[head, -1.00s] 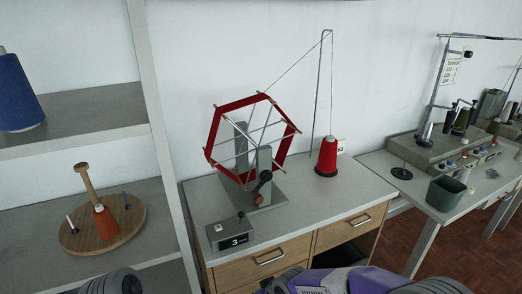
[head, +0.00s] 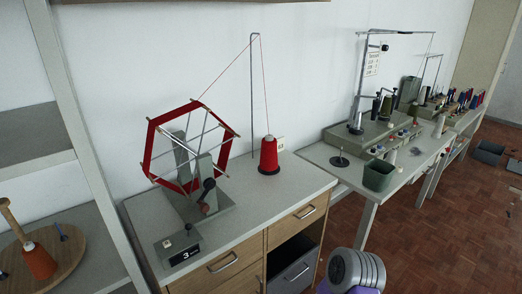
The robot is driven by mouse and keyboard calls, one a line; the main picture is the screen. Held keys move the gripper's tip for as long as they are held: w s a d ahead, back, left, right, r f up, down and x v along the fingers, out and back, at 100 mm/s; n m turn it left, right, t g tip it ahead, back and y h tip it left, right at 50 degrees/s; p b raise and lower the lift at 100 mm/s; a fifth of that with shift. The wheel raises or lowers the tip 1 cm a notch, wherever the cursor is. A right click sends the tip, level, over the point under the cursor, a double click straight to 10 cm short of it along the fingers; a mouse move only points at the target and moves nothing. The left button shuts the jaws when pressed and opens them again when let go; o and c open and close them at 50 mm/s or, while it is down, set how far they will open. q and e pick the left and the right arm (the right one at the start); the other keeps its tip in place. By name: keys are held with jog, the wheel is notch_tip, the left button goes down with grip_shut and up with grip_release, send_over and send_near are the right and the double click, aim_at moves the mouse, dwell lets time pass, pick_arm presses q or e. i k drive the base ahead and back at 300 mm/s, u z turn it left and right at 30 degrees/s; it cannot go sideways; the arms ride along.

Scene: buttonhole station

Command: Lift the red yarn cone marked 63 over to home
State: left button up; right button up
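A red yarn cone (head: 269,156) stands upright on a dark round base on the wood-fronted bench, right of the yarn winder. A thread runs from it up to a tall wire stand (head: 256,90) and across to the winder. I can read no 63 on it. An orange-red cone (head: 39,262) sits on a round wooden board on the left shelf; no number shows on it either. No place marked home can be made out. Neither of my grippers shows; only a ribbed grey and purple part of mine is at the bottom edge.
The winder with a red hexagonal skein (head: 150,150) and a small box reading 3 (head: 178,249) stand on the bench (head: 235,210). A green bin (head: 379,175) and machines occupy the grey table to the right. Brick-coloured floor (head: 420,235) is open at right.

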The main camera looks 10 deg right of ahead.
aim_at(269, 159)
jog(key=z, duration=1.9)
jog(key=i, duration=2.6)
jog(key=u, duration=3)
